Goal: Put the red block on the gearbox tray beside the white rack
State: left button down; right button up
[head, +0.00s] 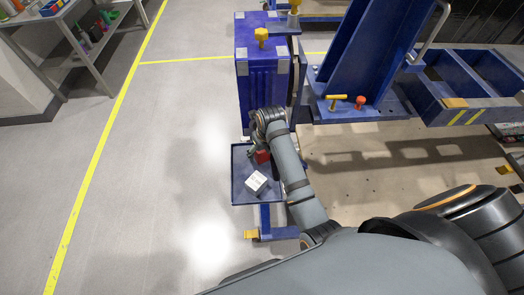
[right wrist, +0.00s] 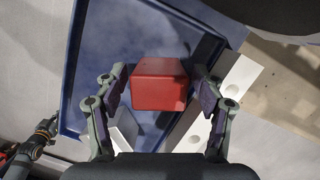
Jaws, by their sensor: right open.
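The red block (right wrist: 160,84) sits between the two fingers of my right gripper (right wrist: 160,78) in the right wrist view, with a gap on each side. The fingers are open. In the head view the red block (head: 262,156) shows over the blue gearbox tray (head: 241,193), partly hidden by my right arm. The tray's bare floor (right wrist: 120,40) shows behind the block in the wrist view. A white rack (head: 256,182) stands on the tray just below the block in the head view. A white piece with round holes (right wrist: 230,90) lies right of the block.
A blue ribbed housing (head: 262,95) with a yellow knob (head: 261,35) stands beyond the tray. The blue jig frame (head: 360,50) rises to the right above a beige plate (head: 400,155). Open grey floor lies to the left.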

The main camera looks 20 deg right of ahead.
jog(key=shift+r, duration=0.4)
jog(key=p+v, duration=0.1)
jog(key=v, duration=1)
jog(key=shift+r, duration=0.25)
jog(key=shift+s, duration=0.1)
